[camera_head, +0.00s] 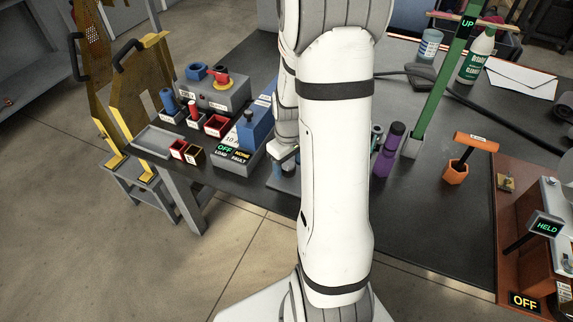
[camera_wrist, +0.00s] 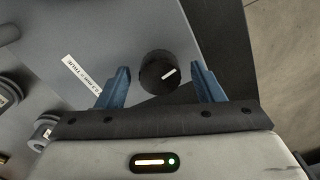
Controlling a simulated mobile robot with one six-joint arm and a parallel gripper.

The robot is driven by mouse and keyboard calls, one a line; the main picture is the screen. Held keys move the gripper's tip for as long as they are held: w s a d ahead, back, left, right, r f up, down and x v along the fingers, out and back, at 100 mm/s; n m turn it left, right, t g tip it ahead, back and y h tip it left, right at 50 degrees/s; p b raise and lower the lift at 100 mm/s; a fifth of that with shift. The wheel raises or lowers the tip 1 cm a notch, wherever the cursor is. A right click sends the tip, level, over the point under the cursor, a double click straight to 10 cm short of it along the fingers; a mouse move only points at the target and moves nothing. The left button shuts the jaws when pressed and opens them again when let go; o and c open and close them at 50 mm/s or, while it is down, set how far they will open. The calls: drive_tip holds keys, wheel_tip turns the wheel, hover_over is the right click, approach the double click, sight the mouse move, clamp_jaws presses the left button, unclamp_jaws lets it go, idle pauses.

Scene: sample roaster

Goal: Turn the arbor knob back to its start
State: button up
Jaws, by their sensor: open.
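The knob (camera_wrist: 158,74) is a round black dial with a white pointer line, on a grey panel (camera_wrist: 115,28) in the wrist view. Its pointer slants toward the upper right of the picture. A white label strip (camera_wrist: 82,76) with small print, hard to read, lies to its left. My gripper (camera_wrist: 160,69) is open, with one blue finger on each side of the knob. Gaps show between the fingers and the knob.
In the head view, a blue block (camera_head: 255,130) and a grey control box (camera_head: 218,92) stand left of my arm. A purple bottle (camera_head: 388,152), a green lever (camera_head: 437,85) marked UP and an orange T-handle (camera_head: 460,160) stand right. Dark tabletop (camera_head: 430,220) is bare in front.

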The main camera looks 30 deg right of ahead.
sight(288, 166)
drive_tip(key=shift+c, duration=0.3)
drive_tip(key=c, duration=0.9)
drive_tip(key=shift+m, duration=1)
drive_tip(key=o, duration=1)
drive_tip(key=shift+c, duration=0.2)
drive_tip(key=shift+r+p, duration=0.8)
drive_tip(key=shift+r, duration=3.15)
